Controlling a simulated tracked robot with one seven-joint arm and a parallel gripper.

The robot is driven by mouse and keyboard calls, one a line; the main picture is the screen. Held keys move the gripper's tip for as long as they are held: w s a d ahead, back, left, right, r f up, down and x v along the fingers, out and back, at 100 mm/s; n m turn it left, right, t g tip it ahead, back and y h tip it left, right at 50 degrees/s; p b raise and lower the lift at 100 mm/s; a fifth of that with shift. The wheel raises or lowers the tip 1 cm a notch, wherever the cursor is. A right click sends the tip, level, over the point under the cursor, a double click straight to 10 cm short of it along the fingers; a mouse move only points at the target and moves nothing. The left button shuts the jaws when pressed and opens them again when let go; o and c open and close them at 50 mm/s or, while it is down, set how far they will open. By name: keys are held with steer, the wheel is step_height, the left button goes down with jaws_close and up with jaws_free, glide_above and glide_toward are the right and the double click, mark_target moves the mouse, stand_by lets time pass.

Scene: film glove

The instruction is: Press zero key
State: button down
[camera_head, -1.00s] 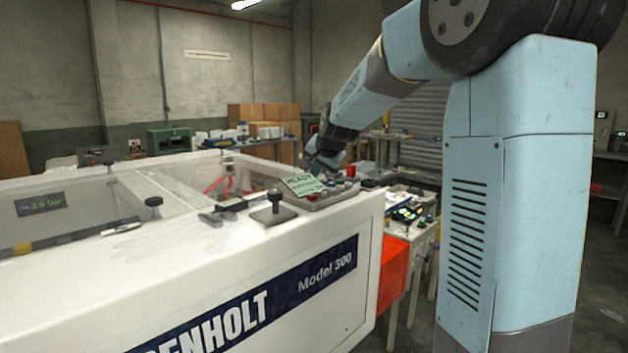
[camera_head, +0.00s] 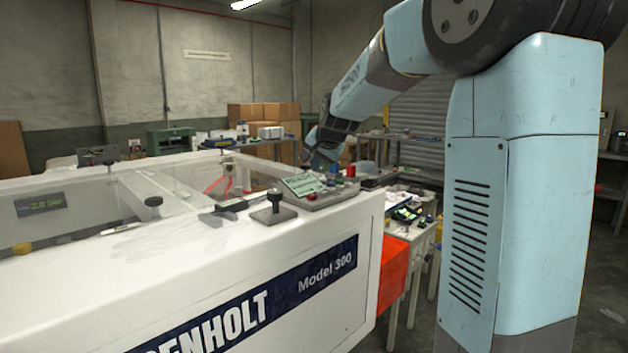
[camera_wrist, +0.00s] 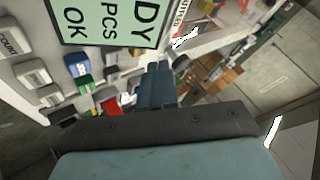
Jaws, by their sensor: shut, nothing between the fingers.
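The control panel (camera_head: 325,200) sits on the white machine's near corner, with a tilted green display (camera_head: 303,186) and small keys. I cannot read which is the zero key. My gripper (camera_wrist: 157,78) is shut and empty, close over the panel's keys; contact cannot be told. It also shows in the head view (camera_head: 314,166).
A black-knobbed lever (camera_head: 274,204) and a dark handle (camera_head: 224,210) are left of the panel on the machine top (camera_head: 200,240). A red button (camera_head: 350,170) stands at the panel's right. A small workbench (camera_head: 420,228) with items is beyond the machine.

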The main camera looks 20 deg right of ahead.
steer(key=shift+r, duration=2.35)
steer(key=s, duration=0.3)
steer(key=s+n, duration=0.1)
steer(key=s, duration=0.3)
steer(key=s+a+n+g, duration=0.1)
steer(key=s, duration=0.3)
steer(key=shift+f, duration=0.2)
steer(key=s+f+n+g, duration=0.1)
steer(key=s+f+n, duration=0.2)
steer(key=s, duration=1.1)
steer(key=s+f+n+g+h, duration=0.1)
steer(key=s+f+n, duration=0.1)
steer(key=s+f, duration=0.6)
steer(key=s, duration=0.7)
steer(key=shift+d+n+g, duration=0.3)
steer(key=shift+d+n, duration=0.05)
steer(key=shift+n, duration=0.05)
steer(key=shift+f, duration=0.1)
